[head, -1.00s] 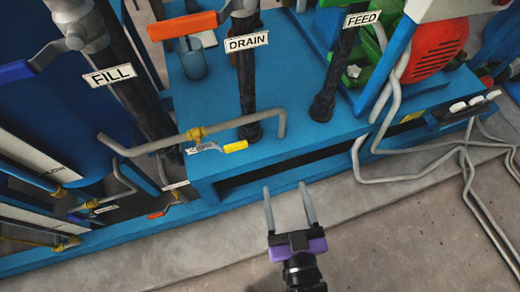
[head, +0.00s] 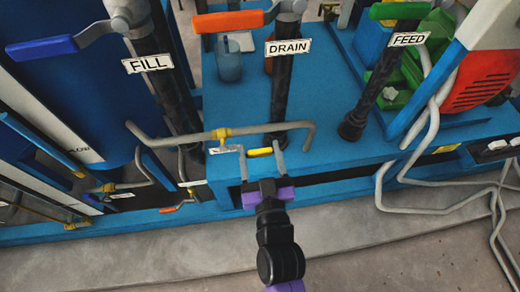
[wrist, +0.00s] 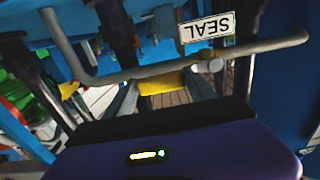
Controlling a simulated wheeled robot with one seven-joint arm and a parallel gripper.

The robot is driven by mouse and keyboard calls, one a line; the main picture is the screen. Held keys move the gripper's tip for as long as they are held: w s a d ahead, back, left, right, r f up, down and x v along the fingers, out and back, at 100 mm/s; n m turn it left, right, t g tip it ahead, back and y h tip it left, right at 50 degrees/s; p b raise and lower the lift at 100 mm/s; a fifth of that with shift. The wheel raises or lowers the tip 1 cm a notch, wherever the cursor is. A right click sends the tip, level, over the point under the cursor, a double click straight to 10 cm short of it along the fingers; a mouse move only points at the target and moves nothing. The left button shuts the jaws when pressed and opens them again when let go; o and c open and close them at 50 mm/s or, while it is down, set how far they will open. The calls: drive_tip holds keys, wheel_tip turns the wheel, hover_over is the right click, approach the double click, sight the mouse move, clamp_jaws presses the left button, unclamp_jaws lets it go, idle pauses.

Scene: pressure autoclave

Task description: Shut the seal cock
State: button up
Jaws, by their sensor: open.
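The seal cock's yellow lever grip (head: 260,152) lies just below the grey pipe, roughly in line with it, right of a brass fitting (head: 221,134). In the wrist view the yellow grip (wrist: 160,82) is in front of the pipe, near an upside-down SEAL label (wrist: 207,28). My gripper (head: 260,149) is open, its two grey fingers on either side of the yellow grip. In the wrist view my gripper (wrist: 163,88) also spans the grip, with gaps visible. I cannot tell whether either finger touches it.
The grey pipe (head: 280,127) runs just above the lever. Dark upright pipes with FILL (head: 148,64), DRAIN (head: 288,47) and FEED (head: 409,39) labels stand behind. An orange handle (head: 228,21) is higher up. Grey hoses (head: 430,208) lie at right. The floor in front is clear.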

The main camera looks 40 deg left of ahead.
drive_tip(key=shift+w+a, duration=0.15)
drive_tip(key=shift+c, duration=0.4)
clamp_jaws()
